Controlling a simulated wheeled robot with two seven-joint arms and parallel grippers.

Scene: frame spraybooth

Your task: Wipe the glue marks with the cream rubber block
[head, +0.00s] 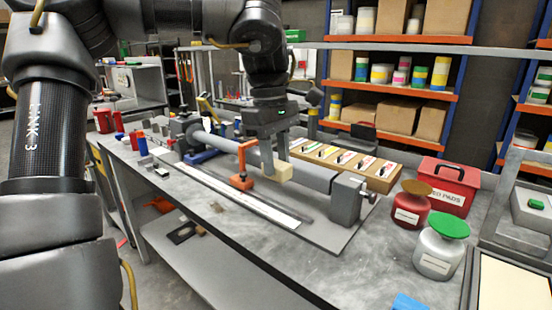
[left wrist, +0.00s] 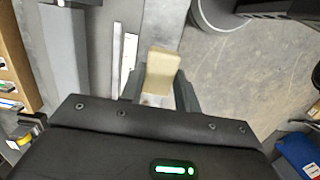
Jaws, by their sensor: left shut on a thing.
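The cream rubber block (head: 278,173) is between the fingers of my left gripper (head: 274,163), which is shut on it. In the head view the block is at the near side of a long grey tube (head: 312,176) lying on the bench. I cannot tell whether it touches the tube. In the left wrist view the block (left wrist: 161,72) sticks out beyond the fingers. I cannot make out any glue marks in either view. My right gripper is not in view.
An orange clamp (head: 242,167) stands at the tube, left of the block, and a grey end block (head: 347,200) is at its right end. A wooden rack (head: 382,180) lies behind. A red box (head: 450,184) and two lidded jars stand right. The front right bench is mostly clear.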

